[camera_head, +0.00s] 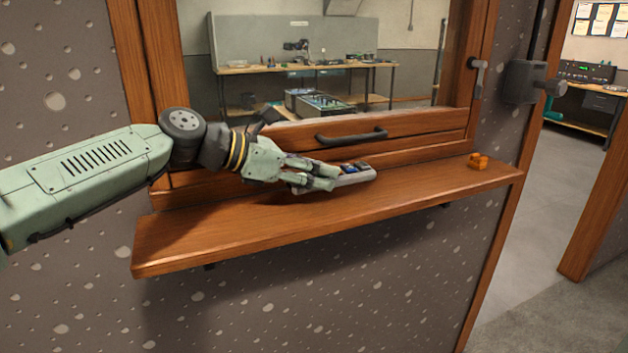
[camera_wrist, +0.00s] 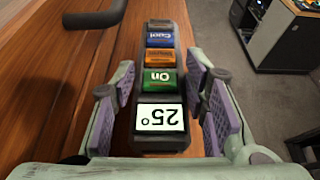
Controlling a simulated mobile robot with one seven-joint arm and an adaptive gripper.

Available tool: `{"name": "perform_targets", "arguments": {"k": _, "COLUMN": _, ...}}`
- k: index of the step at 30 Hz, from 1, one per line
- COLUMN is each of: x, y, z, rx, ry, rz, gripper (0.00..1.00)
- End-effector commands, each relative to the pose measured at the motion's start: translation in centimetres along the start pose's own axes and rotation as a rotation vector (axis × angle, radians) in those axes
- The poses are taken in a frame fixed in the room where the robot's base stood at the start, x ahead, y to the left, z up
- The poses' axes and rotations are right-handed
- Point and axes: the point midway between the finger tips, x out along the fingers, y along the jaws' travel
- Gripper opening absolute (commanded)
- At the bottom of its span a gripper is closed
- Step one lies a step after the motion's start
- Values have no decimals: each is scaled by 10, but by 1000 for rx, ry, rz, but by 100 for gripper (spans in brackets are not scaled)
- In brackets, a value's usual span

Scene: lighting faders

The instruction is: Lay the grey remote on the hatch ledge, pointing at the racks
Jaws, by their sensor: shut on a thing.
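The grey remote (camera_head: 356,178) is a slim bar held between the fingers of my gripper (camera_head: 322,178), over the wooden hatch ledge (camera_head: 240,235). In the wrist view the remote (camera_wrist: 158,120) shows a lit "25°" display at the near end, then green, orange and blue buttons in a row. The purple finger pads flank its near half. In the head view its free end points right along the ledge. I cannot tell whether its underside touches the ledge. Part of it is hidden by my fingers.
A small orange object (camera_head: 477,161) sits at the ledge's right end. A black handle (camera_head: 352,136) sticks out from the hatch frame just behind the remote. Beyond the window stands a workbench (camera_head: 300,68) with electronics. The ledge's left and front parts are clear.

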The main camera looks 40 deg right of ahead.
Motion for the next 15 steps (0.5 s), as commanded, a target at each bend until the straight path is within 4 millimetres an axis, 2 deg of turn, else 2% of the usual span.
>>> {"name": "perform_targets", "arguments": {"k": 7, "x": 9, "y": 1, "z": -29, "rx": -2, "ry": -2, "rz": 2, "gripper": 9}}
{"name": "perform_targets", "arguments": {"k": 15, "x": 11, "y": 1, "z": -33, "rx": 0, "ry": -2, "rz": 2, "gripper": 9}}
